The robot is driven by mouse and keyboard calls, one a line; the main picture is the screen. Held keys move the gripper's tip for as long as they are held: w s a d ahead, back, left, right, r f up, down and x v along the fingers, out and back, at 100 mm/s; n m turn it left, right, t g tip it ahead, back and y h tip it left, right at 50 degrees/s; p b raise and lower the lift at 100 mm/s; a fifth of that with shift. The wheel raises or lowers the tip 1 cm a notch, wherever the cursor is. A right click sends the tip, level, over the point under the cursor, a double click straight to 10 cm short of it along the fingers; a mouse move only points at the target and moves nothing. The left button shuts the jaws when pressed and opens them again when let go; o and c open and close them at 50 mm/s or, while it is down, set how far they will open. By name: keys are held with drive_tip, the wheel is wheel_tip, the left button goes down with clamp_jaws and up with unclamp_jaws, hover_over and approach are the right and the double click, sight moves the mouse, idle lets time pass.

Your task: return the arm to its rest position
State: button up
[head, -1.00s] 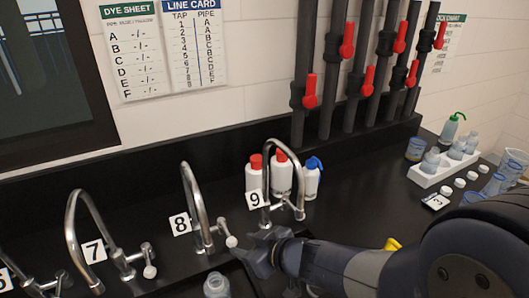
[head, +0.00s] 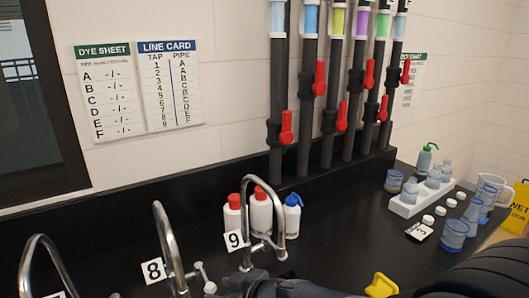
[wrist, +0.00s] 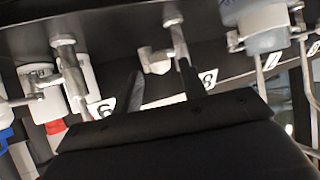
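My gripper (wrist: 160,74) shows in the wrist view as two dark fingers held apart, with nothing seen clasped between them. A metal tap fitting (wrist: 156,62) appears beyond the gap; I cannot tell how close it is. In the head view part of my arm (head: 290,289) lies along the bottom edge, just below tap 9 (head: 273,215), and the fingertips cannot be made out there. Tap 8 (head: 165,235) stands to its left. A translucent bottle (wrist: 262,28) shows at the upper right of the wrist view.
Wash bottles with red and blue caps (head: 261,211) stand behind tap 9. Vertical pipes with red valve handles (head: 287,127) rise at the back. A white rack of bottles (head: 408,206), caps and beakers (head: 455,234) fill the right counter. A yellow wet-floor sign (head: 515,215) stands at far right.

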sight(214, 290)
drive_tip(key=shift+w+a+f, duration=0.2)
drive_tip(key=shift+a+f, duration=0.1)
drive_tip(key=shift+a, duration=0.05)
drive_tip(key=b+x, duration=0.1)
drive_tip(key=x, duration=0.1)
drive_tip(key=shift+w+a+f, duration=0.15)
drive_tip(key=shift+a+f, duration=0.05)
drive_tip(key=shift+f, duration=0.05)
drive_tip(key=p+v, duration=0.1)
drive_tip(key=v, duration=0.1)
drive_tip(key=p+v, duration=0.2)
drive_tip(key=shift+d+r+p, duration=0.1)
drive_tip(key=shift+r+p, duration=0.2)
drive_tip(key=shift+r, duration=0.15)
drive_tip(key=shift+p+v, duration=0.85)
drive_tip(key=shift+v, duration=0.5)
drive_tip(key=shift+f, duration=0.1)
drive_tip(key=shift+d, duration=0.1)
